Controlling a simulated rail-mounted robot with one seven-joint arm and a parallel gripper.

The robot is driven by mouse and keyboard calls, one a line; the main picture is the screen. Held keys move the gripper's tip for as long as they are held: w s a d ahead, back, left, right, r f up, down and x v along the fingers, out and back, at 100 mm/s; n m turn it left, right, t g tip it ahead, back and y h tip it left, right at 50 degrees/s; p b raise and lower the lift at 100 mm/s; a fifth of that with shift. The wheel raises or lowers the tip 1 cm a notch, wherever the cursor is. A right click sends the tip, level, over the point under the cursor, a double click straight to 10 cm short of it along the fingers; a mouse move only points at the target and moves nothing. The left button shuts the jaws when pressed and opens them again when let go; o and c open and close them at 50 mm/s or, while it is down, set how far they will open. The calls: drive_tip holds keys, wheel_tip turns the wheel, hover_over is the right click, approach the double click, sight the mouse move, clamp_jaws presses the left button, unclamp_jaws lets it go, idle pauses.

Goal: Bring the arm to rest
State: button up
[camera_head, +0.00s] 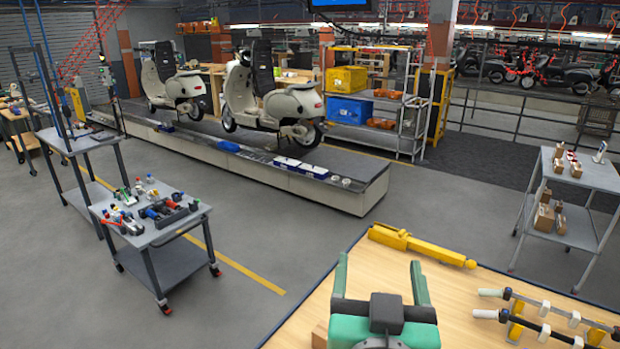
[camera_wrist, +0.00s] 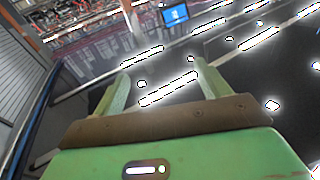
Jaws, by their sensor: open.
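My gripper (camera_head: 381,278) is in the lower middle of the head view, in front of the wooden workbench top (camera_head: 460,303). Its two green fingers stand apart with nothing between them. In the wrist view my gripper (camera_wrist: 160,82) also shows open and empty, its fingers pointing up toward the far part of the hall. The wrist view is tilted, with a blue screen (camera_wrist: 175,15) and bright lamps in it.
On the workbench lie a yellow tool (camera_head: 420,246) and bars with white grips (camera_head: 540,305). A tool cart (camera_head: 155,235) stands at the left, a grey cart (camera_head: 592,172) at the right. Two scooters stand on the conveyor (camera_head: 345,188) behind. Grey floor lies between.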

drive_tip(key=s+a+r+n+t+y, duration=0.1)
drive_tip(key=s+a+r+t+y, duration=0.15)
drive_tip(key=s+a+r, duration=0.4)
drive_tip(key=s+a+r+n+t+y, duration=0.15)
drive_tip(key=s+a+r+t, duration=0.25)
drive_tip(key=s+r, duration=0.5)
wheel_tip(320, 180, up, 18)
drive_tip(key=w+p, duration=0.2)
drive_tip(key=p, duration=1.6)
drive_tip(key=shift+d, duration=0.4)
drive_tip(key=shift+f, duration=0.1)
